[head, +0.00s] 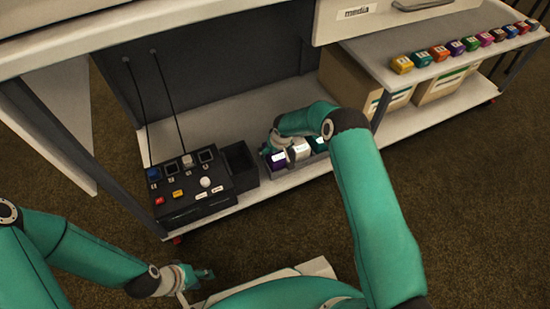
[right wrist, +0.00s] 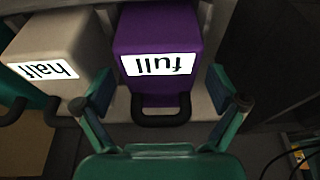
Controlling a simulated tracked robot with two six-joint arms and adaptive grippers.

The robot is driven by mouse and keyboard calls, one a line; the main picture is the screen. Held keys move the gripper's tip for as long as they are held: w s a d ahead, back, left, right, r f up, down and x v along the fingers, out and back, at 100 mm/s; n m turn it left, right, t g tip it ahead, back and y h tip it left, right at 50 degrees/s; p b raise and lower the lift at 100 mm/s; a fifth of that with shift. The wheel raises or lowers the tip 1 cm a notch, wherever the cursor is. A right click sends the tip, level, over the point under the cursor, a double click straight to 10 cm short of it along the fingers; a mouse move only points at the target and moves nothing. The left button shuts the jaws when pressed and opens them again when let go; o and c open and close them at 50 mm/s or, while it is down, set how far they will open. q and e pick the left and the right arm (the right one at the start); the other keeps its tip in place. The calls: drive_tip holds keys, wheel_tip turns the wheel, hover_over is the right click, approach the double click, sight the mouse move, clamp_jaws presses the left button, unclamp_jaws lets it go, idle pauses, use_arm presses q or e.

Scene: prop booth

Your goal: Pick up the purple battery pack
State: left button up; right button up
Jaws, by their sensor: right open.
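The purple battery pack (head: 278,160) stands in a low tray on the cart's lower shelf, at the left of a row of packs. In the right wrist view the purple pack (right wrist: 158,30) shows a white "full" label and a dark handle at its front. My right gripper (right wrist: 158,88) is open, with one finger on each side of the pack's front end and handle; contact cannot be told. In the head view the right gripper (head: 279,143) is partly hidden by its own arm. My left gripper (head: 202,275) is low in the picture, away from the packs.
A light grey "half" pack (right wrist: 48,45) stands beside the purple one, with a teal pack (head: 320,143) beyond. A black empty bin (head: 240,163) and a button box (head: 188,208) stand to the left. Coloured blocks (head: 438,53) line the upper right shelf.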

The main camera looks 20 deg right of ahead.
drive_tip(key=c, duration=1.8)
drive_tip(key=shift+r, duration=0.1)
clamp_jaws()
drive_tip(key=shift+r, duration=0.1)
wheel_tip(320, 180, up, 20)
drive_tip(key=p, duration=0.6)
drive_tip(key=shift+p, duration=0.35)
drive_tip(key=shift+w, duration=0.1)
